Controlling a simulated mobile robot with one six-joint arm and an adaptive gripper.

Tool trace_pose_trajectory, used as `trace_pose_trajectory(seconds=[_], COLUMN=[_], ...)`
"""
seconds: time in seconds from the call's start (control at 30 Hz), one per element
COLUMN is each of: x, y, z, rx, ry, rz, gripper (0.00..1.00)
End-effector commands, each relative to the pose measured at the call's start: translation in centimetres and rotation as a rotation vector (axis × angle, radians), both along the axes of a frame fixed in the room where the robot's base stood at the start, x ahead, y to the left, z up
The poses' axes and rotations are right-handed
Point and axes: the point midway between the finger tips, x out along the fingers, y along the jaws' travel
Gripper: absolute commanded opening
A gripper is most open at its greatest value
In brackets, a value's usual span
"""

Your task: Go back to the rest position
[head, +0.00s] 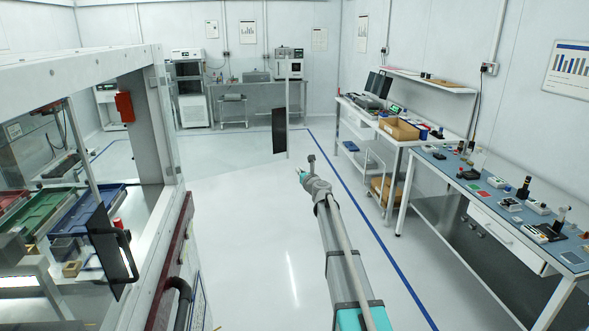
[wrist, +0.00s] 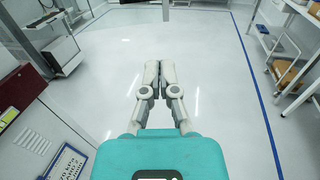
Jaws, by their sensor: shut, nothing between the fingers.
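My gripper (wrist: 160,68) is shut and empty in the wrist view, its two grey fingers together above the white floor. In the head view my gripper (head: 300,174) is small, at the end of my arm, which reaches forward from the bottom right of centre over the open aisle. It touches nothing that I can see.
The handler enclosure (head: 165,140), with trays inside, stands on the left. A blue-topped workbench (head: 490,207) and a desk with a cardboard box (head: 398,128) line the right. A dark panel (head: 279,130) stands ahead. The white floor (head: 250,230) between is clear.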

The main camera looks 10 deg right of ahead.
Motion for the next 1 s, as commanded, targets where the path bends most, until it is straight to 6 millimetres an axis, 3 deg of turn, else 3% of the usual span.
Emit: trace_pose_trajectory(seconds=[0.13, 0.67, 0.87, 1.0], x=[-0.9, -1.4, -4.1, -7.7], y=[-0.2, 0.3, 3.1, 6.5], z=[0.0, -0.1, -0.9, -2.3], rx=[0.000, -0.027, -0.218, -0.472], ry=[0.000, -0.001, -0.002, -0.008], rz=[0.000, 0.016, 0.106, 0.232], gripper=[0.00, 0.00, 0.00, 0.00])
